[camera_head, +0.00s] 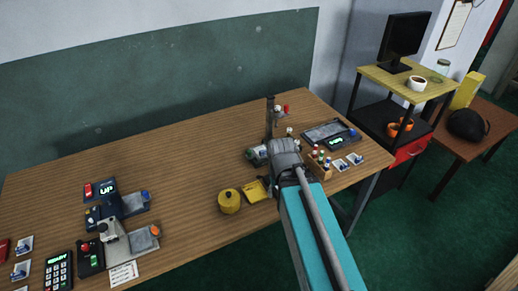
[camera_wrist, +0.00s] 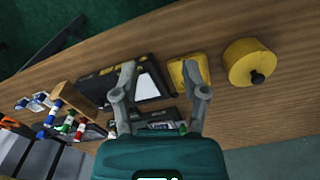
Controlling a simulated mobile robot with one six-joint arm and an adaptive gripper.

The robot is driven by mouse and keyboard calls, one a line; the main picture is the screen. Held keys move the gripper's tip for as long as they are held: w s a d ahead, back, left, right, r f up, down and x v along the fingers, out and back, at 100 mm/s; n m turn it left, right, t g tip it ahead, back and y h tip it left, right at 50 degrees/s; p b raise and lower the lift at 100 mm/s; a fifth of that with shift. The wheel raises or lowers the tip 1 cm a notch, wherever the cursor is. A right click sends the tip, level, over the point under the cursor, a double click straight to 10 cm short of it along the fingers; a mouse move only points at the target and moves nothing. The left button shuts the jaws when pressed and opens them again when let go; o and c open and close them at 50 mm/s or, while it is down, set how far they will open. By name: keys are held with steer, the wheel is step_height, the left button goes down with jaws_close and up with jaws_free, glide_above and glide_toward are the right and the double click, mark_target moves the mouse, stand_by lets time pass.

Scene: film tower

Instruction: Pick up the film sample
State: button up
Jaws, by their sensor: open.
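My gripper (camera_wrist: 162,82) is open, its two grey fingers spread in the wrist view with nothing held between them. Beyond the fingers lies a black device (camera_wrist: 110,78) with a pale white patch; the left finger overlaps it in the picture. A yellow square piece (camera_wrist: 188,72) lies beyond the right finger. I cannot tell for sure which thing is the film sample. In the head view my arm hides the fingers and part of the table below; the yellow piece (camera_head: 255,191) shows just left of the arm.
A yellow round canister (camera_head: 229,201) stands beside the yellow piece. A wooden rack of small bottles (camera_head: 319,165) and picture cards (camera_head: 355,159) are to the arm's right. A thin post (camera_head: 269,118) rises behind. Several devices (camera_head: 115,208) stand at left; the table between is clear.

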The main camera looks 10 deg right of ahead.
steer(key=shift+w+d, duration=0.1)
steer(key=shift+w, duration=0.15)
steer(key=shift+o, duration=0.4)
steer(key=w+r+n+p, duration=0.2)
steer(key=w+n, duration=0.8)
steer(key=w, duration=0.4)
steer(key=w+r+n+h+p, duration=0.1)
steer(key=w+r+n+p, duration=0.2)
steer(key=w+n, duration=0.8)
steer(key=w, duration=0.3)
steer(key=shift+w+r+n, duration=0.2)
steer(key=shift+w+n, duration=0.05)
steer(key=shift+n, duration=0.05)
steer(key=shift+f, duration=0.15)
steer(key=b, duration=0.8)
glide_above(265, 151)
steer(key=f, duration=0.8)
steer(key=shift+a+f, duration=0.15)
steer(key=shift+a, duration=0.2)
